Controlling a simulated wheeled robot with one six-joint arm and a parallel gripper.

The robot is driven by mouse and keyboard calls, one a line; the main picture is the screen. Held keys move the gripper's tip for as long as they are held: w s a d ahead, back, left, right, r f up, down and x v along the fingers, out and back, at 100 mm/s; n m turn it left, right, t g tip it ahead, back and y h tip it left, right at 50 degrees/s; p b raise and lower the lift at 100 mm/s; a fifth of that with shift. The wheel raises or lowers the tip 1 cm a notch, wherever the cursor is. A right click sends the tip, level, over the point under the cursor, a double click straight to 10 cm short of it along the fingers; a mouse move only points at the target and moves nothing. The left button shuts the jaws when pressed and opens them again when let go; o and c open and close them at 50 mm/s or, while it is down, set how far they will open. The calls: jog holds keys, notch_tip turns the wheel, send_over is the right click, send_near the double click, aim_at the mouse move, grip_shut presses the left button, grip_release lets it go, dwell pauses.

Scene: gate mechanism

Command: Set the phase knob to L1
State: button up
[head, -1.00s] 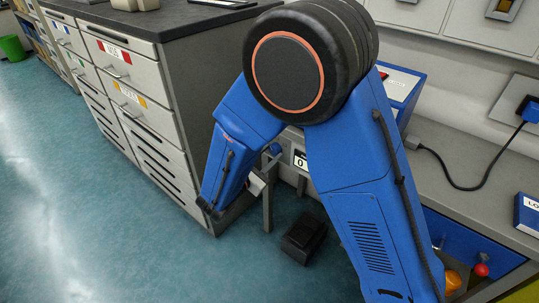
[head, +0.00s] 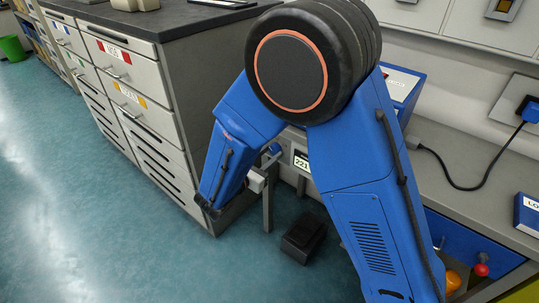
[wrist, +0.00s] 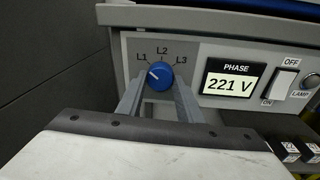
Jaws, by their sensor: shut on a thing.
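The blue phase knob (wrist: 160,75) is on a grey panel in the wrist view, with the labels L1, L2 and L3 around its top. Its white pointer mark slants up and left, toward L1. My gripper (wrist: 159,88) is shut on the knob, with one grey finger on each side. The phase display (wrist: 232,84) beside the knob reads 221 V. In the head view, the display (head: 301,161) and part of the knob (head: 275,148) show beside my blue arm, with my gripper (head: 270,163) at the knob.
A lamp switch (wrist: 285,83) marked OFF and ON is right of the display, with a round lamp (wrist: 311,83) beside it. A drawer cabinet (head: 150,110) stands to the left. A black box (head: 304,238) is on the floor below.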

jog(key=o, duration=1.1)
jog(key=shift+c, duration=0.2)
jog(key=v, duration=1.7)
jog(key=shift+s, duration=0.25)
